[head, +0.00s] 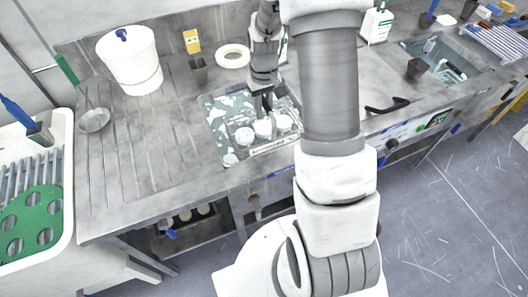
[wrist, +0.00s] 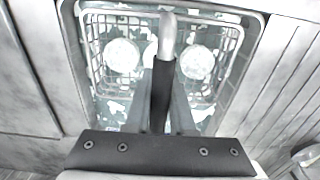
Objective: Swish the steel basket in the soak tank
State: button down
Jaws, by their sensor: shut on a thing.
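The soak tank (head: 214,112) is set into the steel counter and holds pale, foam-flecked liquid. The steel basket (head: 241,122) sits in it, and its wire sides show in the wrist view (wrist: 97,62). My gripper (head: 266,103) points down over the tank and is shut on the basket's upright handle (wrist: 167,38). My arm covers the tank's right edge in the head view. I cannot tell how deep the basket sits.
A black handle-like piece (head: 388,106) lies right. A second sink (head: 440,62) is far right.

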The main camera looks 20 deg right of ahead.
aim_at(264, 100)
jog(key=shift+r+p, duration=1.75)
jog(key=shift+r, duration=1.15)
